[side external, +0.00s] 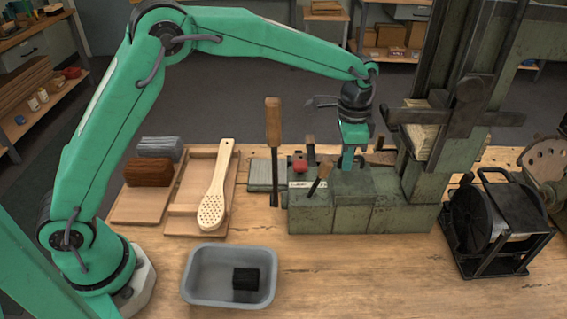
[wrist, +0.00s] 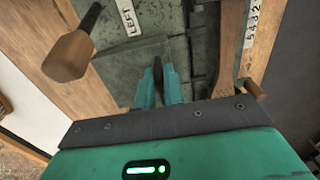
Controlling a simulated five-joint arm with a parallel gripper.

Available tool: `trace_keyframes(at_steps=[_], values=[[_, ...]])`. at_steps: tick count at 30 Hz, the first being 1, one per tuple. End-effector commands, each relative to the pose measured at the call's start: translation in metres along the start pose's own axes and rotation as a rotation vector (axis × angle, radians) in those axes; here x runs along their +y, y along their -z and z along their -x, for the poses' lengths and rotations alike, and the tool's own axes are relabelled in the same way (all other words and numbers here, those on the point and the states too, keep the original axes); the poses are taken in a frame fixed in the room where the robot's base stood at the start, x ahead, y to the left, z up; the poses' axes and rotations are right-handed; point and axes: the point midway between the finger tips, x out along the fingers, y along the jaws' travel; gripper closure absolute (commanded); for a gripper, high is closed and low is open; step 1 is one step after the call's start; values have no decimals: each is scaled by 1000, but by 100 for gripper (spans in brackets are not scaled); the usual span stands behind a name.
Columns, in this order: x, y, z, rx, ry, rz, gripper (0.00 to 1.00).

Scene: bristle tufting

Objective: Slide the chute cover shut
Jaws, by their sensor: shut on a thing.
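My gripper (side external: 348,162) points down over the green-grey tufting machine (side external: 330,218), left of its upright column. In the wrist view my gripper (wrist: 158,82) is shut on a thin dark tab (wrist: 158,64) that stands between the two teal fingertips. The tab appears to be part of the chute cover, but the fingers and arm hide most of it, and I cannot tell how far the cover is open. In the wrist view, grey-green metal (wrist: 130,60) with a "LEFT" label lies left of the fingers.
A wooden-handled lever (side external: 273,125) rises left of the machine, with a red knob (side external: 300,165) nearby. A paddle brush (side external: 213,205) lies on a wooden tray. A grey bin (side external: 205,300) holds a black block (side external: 246,278). A black reel stand (side external: 500,235) stands right. The front bench is mostly clear.

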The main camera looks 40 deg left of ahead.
Motion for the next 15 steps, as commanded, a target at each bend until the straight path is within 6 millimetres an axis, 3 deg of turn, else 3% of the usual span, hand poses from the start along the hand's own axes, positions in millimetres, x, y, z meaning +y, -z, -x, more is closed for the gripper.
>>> trace_keyframes(at_steps=[1,2,5,15], values=[[3,1,2,1,0,-5,100],[3,1,2,1,0,-5,88],[3,1,2,0,0,-5,68],[2,0,1,-2,-1,-3,67]])
